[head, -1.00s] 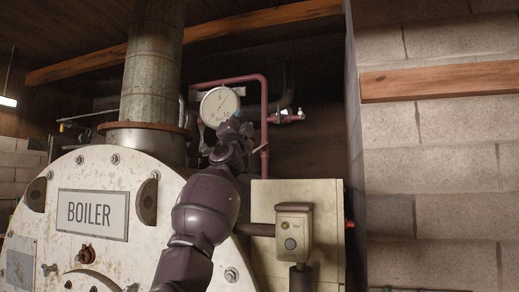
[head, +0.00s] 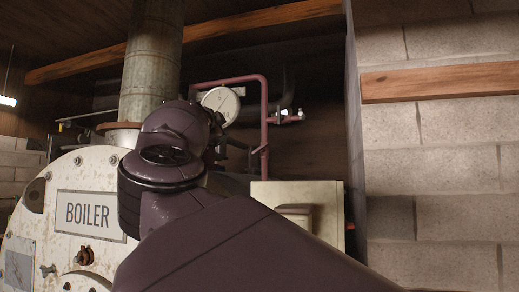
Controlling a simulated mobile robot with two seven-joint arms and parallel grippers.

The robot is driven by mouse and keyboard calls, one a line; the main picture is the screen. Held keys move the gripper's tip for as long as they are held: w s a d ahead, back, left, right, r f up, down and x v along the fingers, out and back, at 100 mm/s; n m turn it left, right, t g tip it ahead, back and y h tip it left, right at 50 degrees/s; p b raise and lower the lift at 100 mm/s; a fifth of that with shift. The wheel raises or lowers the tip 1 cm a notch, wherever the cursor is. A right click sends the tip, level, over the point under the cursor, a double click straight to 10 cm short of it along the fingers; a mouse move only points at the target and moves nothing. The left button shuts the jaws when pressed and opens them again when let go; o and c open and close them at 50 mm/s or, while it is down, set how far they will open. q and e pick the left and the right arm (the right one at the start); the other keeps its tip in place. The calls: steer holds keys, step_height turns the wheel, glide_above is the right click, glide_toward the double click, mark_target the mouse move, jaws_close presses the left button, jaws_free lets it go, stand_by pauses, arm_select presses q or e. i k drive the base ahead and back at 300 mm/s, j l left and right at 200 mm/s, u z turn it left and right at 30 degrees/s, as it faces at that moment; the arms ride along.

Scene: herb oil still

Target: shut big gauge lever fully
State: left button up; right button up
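The big round white gauge (head: 224,101) is high behind the boiler, its lower left covered by my arm. A red pipe (head: 264,95) runs over and down to its right. My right arm comes in from the lower right and bends up toward the gauge. Its gripper is hidden or lost among dark shapes below the gauge, so its fingers cannot be made out. My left gripper is not in view.
The white boiler front (head: 45,225) with its BOILER plate (head: 90,215) fills the lower left. A metal flue (head: 150,70) rises beside the gauge. A pale box (head: 300,195) stands right of centre, partly behind my arm. A block wall (head: 440,160) closes the right side. A small valve (head: 290,117) is right of the red pipe.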

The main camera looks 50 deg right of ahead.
mark_target(261, 148)
steer(key=i+l, duration=0.1)
steer(key=l, duration=0.25)
steer(key=i+l, duration=0.15)
steer(key=l, duration=0.15)
steer(key=i+l, duration=0.1)
steer(key=l, duration=0.25)
steer(key=i+l, duration=0.15)
steer(key=l, duration=0.15)
steer(key=i, duration=0.2)
steer(key=l+z, duration=0.05)
steer(key=l, duration=0.05)
